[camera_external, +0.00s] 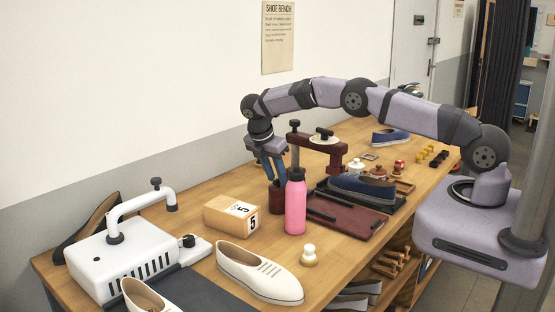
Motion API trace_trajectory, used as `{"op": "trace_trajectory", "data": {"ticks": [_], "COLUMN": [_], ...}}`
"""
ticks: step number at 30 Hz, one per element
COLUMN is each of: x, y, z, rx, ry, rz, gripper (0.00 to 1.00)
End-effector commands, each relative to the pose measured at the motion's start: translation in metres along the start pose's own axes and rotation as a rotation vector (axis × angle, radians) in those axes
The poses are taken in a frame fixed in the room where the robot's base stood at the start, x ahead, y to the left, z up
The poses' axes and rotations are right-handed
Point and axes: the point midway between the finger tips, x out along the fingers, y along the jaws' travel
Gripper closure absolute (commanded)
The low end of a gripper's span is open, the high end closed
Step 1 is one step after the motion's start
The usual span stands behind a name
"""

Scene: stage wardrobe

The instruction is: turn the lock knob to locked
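No knob in view is readably marked as the lock knob, and I cannot make out any locked mark. A small black knob (188,240) sits on the white plate at the side of the white machine (125,262). Another dark knob (324,132) sits on a pale disc on the dark red press (318,148), right of my gripper. My gripper (275,180) points down behind the pink bottle, just above a dark red cylinder (276,199). Its blue fingers are small and partly overlapped here, so their gap and any contact with the cylinder are unclear.
The pink bottle (295,205) stands close in front of my gripper. A wooden number block (230,214), a white shoe (258,273) and a white peg-like piece (309,255) lie nearer. A blue shoe (360,190) and dark red tray (338,217) are to the right.

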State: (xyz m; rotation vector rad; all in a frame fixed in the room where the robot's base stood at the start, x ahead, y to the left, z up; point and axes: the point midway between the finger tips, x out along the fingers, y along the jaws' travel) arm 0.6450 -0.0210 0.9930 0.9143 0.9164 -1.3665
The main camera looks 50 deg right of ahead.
Motion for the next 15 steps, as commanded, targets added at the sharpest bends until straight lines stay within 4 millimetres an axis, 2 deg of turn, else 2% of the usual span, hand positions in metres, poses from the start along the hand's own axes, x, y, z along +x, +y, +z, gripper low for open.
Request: {"op": "trace_trajectory", "data": {"ticks": [8, 15], "x": [-0.004, -0.032], "y": [0.001, 0.001], "z": [0.0, -0.001], "rx": [0.0, 0.001], "ry": [0.0, 0.001], "rz": [0.001, 0.005], "gripper": [0.7, 0.7]}}
